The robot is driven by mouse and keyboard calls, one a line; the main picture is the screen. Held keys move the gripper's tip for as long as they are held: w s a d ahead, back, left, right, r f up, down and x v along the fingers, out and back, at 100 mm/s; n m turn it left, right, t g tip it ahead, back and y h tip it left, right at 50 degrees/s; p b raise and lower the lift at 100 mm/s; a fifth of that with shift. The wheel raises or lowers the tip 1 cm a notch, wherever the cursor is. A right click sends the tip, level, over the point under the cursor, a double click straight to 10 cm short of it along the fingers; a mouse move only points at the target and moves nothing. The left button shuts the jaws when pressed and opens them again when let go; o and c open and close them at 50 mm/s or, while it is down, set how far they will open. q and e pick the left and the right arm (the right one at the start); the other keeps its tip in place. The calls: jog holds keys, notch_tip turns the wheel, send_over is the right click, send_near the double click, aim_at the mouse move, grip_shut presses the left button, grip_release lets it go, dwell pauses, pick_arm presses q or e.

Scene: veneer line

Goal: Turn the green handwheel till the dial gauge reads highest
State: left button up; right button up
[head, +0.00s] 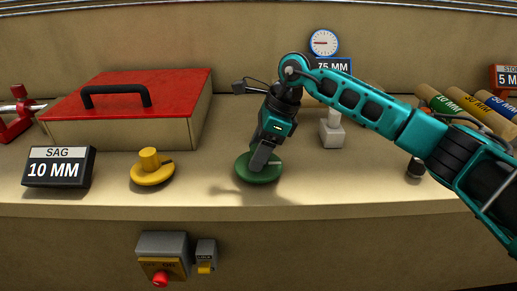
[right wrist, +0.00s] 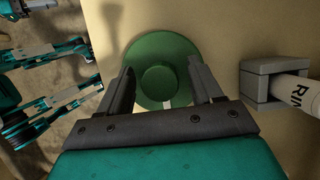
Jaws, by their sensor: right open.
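The green handwheel (head: 258,177) lies flat on the bench near its front edge. In the right wrist view the green handwheel (right wrist: 162,42) has a raised round hub and a small white mark on its near rim. My right gripper (head: 262,165) points down over it. In the right wrist view my right gripper (right wrist: 160,70) is open, with one finger on each side of the hub; I cannot tell whether they touch it. The dial gauge (head: 325,42) stands at the back, with a red needle seeming to point left. My left gripper is not in view.
A yellow handwheel (head: 152,172) and a SAG 10 MM sign (head: 58,168) stand left of the green one. A red-lidded box (head: 130,105) is behind them. A grey block (head: 332,132) stands to the right. A red stop button (head: 160,278) is on the bench front.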

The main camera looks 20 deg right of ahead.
jog(key=v, duration=1.3)
jog(key=shift+p, duration=0.35)
jog(key=shift+f, duration=0.1)
